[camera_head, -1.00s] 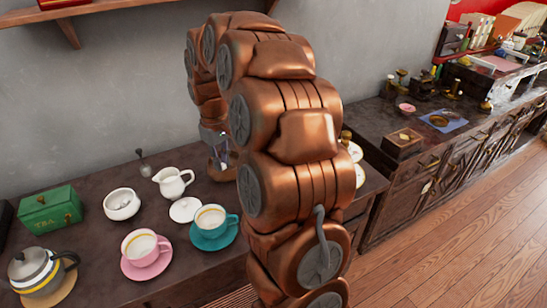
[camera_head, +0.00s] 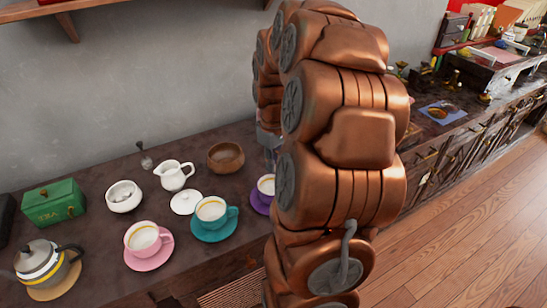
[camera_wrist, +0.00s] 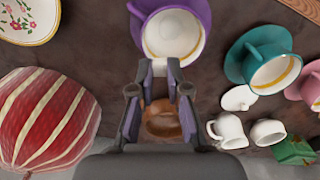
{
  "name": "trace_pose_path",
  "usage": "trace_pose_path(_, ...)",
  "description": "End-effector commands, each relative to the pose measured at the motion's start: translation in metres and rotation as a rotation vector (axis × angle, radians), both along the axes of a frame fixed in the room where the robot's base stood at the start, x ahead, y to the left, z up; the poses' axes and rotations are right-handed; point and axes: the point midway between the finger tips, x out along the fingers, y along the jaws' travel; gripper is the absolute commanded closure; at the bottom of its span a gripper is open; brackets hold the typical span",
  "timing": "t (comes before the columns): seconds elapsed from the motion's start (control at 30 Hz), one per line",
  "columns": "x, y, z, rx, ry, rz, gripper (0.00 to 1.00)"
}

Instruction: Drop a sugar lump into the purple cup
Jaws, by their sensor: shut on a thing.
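The purple cup (camera_head: 266,186) stands on a purple saucer (camera_head: 259,204), partly hidden by my arm in the head view. In the wrist view the purple cup (camera_wrist: 174,38) lies just beyond my fingertips, its pale inside showing. A round brown wooden bowl (camera_head: 226,157) stands at the back of the table. The wooden bowl also shows between my fingers in the wrist view (camera_wrist: 162,120), below the gripper.
A teal cup (camera_head: 211,209), a white lid (camera_head: 186,202), a white jug (camera_head: 174,175) and a white bowl (camera_head: 124,196) stand to the left. A pink cup (camera_head: 143,238), teapot (camera_head: 42,264) and green tea box (camera_head: 54,202) are farther left. A red-striped object (camera_wrist: 45,122) is beside my gripper.

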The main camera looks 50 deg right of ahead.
Motion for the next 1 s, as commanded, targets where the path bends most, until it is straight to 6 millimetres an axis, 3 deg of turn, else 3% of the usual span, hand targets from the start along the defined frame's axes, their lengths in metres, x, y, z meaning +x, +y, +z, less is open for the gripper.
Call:
trace_pose_path(0.3, 0.000, 0.000, -0.032, -0.001, -0.001, -0.001, 0.97)
trace_pose_path(0.67, 0.000, 0.000, -0.037, -0.001, -0.001, -0.001, 0.97)
trace_pose_path(0.7, 0.000, 0.000, -0.037, 0.000, -0.001, -0.001, 0.82)
trace_pose_path(0.93, 0.000, 0.000, -0.037, 0.000, 0.000, -0.001, 0.58)
trace_pose_path(1.0, 0.000, 0.000, -0.037, 0.000, 0.000, -0.001, 0.56)
